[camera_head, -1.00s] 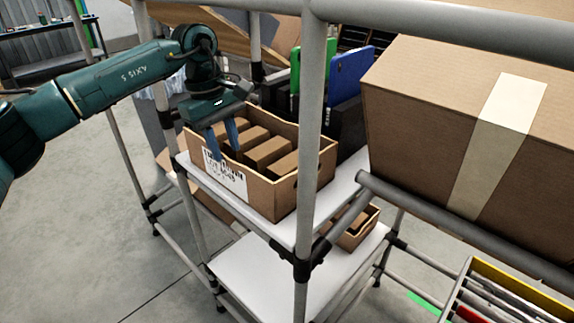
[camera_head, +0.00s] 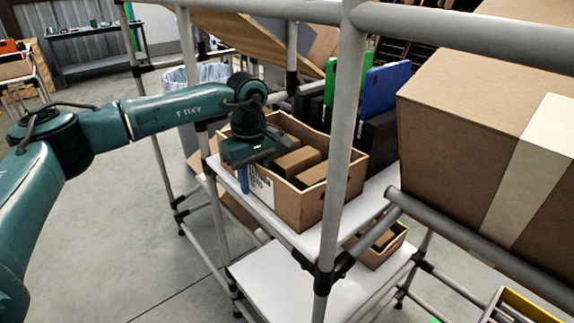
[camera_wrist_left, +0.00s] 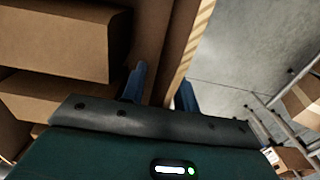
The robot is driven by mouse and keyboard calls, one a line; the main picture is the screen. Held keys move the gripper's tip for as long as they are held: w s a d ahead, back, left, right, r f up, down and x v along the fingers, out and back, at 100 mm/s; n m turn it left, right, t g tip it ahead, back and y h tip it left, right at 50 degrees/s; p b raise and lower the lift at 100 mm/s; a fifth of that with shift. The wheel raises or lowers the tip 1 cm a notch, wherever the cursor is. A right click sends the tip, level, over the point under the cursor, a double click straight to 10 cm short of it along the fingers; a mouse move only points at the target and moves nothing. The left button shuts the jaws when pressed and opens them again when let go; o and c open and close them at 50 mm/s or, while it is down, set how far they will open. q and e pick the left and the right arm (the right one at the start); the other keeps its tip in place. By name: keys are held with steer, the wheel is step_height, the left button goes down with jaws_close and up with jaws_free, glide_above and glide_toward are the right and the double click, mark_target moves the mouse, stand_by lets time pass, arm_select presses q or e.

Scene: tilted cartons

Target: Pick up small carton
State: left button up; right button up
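An open-topped brown carton (camera_head: 338,188) with a white printed label stands tilted on the white shelf. Several small closed cartons (camera_head: 298,161) lie inside it. My left gripper (camera_head: 245,176) is low at the carton's labelled wall. In the head view one blue finger shows outside this wall; the other is hidden. In the left wrist view the two fingers (camera_wrist_left: 161,88) stand apart, with the wall's edge (camera_wrist_left: 182,58) between them. One finger is on the inner side, one on the outer. Firm contact cannot be made out. My right gripper is not in view.
A large taped carton (camera_head: 465,130) is at the right. A grey rack post (camera_head: 340,150) rises in front of the open carton. Blue (camera_head: 386,90) and green panels stand behind it. A smaller open box (camera_head: 378,250) sits below. Floor at the left is clear.

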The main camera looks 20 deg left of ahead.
arm_select(q)
jaws_close()
steer(key=shift+r, duration=0.1)
stand_by(0.5)
